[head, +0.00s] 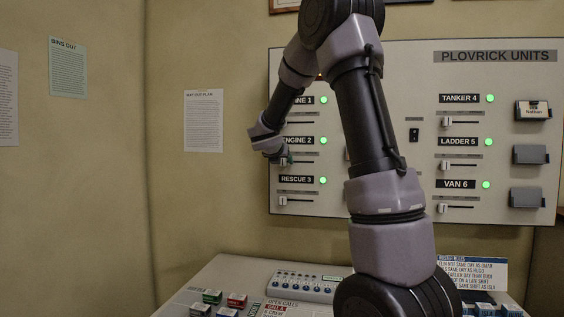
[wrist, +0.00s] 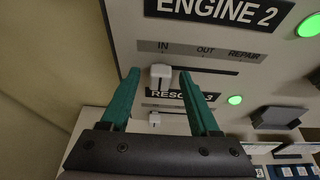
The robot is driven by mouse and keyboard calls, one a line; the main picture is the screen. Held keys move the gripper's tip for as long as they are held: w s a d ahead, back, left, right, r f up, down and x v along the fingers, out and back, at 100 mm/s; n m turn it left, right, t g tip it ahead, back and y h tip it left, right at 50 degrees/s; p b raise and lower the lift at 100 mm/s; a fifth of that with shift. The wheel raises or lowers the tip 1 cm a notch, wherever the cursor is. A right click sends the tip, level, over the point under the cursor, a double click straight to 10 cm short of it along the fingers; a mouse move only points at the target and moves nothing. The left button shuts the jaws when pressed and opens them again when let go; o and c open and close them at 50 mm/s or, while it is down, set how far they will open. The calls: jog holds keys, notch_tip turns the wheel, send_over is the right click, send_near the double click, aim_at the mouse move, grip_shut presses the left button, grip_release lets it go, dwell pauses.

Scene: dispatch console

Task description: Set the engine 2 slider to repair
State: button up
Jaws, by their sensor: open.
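The engine 2 slider is a white knob (wrist: 161,76) at the left end of its dark slot, under the word IN. The word REPAIR (wrist: 244,56) is printed to the right, past OUT (wrist: 206,50). My gripper (wrist: 158,78) is open, with its green fingers on either side of the knob in the wrist view; I cannot tell whether they touch it. In the head view my gripper (head: 285,160) is at the engine 2 row, by the ENGINE 2 label (head: 299,141), and hides part of the slider there. The engine 2 lamp (head: 323,141) is green.
The rescue 3 slider (wrist: 154,118) sits just below. The engine 1 row is above. Sliders for tanker 4, ladder 5 and van 6 (head: 443,207) are on the right of the panel (head: 470,80). A desk console (head: 235,268) with coloured blocks stands below.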

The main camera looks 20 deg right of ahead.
grip_shut()
dwell(1.3)
